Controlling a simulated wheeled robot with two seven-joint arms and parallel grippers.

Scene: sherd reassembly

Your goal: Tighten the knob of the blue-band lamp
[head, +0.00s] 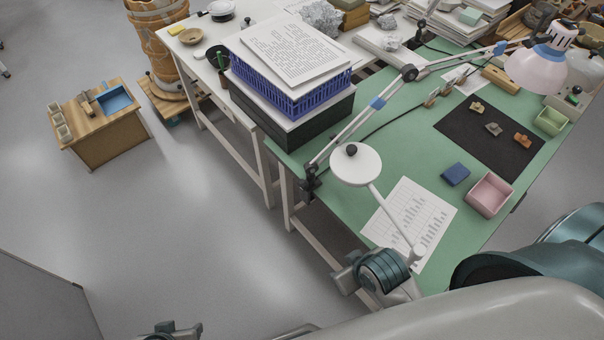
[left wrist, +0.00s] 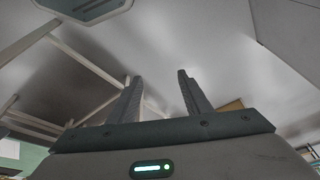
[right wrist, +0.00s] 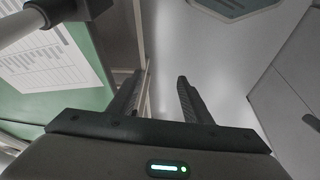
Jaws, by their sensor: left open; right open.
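The blue-band lamp is a jointed desk lamp with blue bands on its pale arm (head: 377,103) and a white shade (head: 537,68) at the far right. A dark round knob (head: 409,72) sits at its elbow, and a dark clamp (head: 310,181) holds its foot at the table's left edge. My left gripper (left wrist: 160,76) is open and empty in the left wrist view, over the floor, far from the lamp. My right gripper (right wrist: 160,76) is open and empty in the right wrist view, by the table's near-left edge and clear of the lamp.
A second lamp with a round white head (head: 355,170) stands near my right wrist, above a printed chart (head: 411,222). A blue basket (head: 290,94) is stacked with papers at the left. A black mat (head: 490,133) holds several sherds; a pink box (head: 489,195) is nearer.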

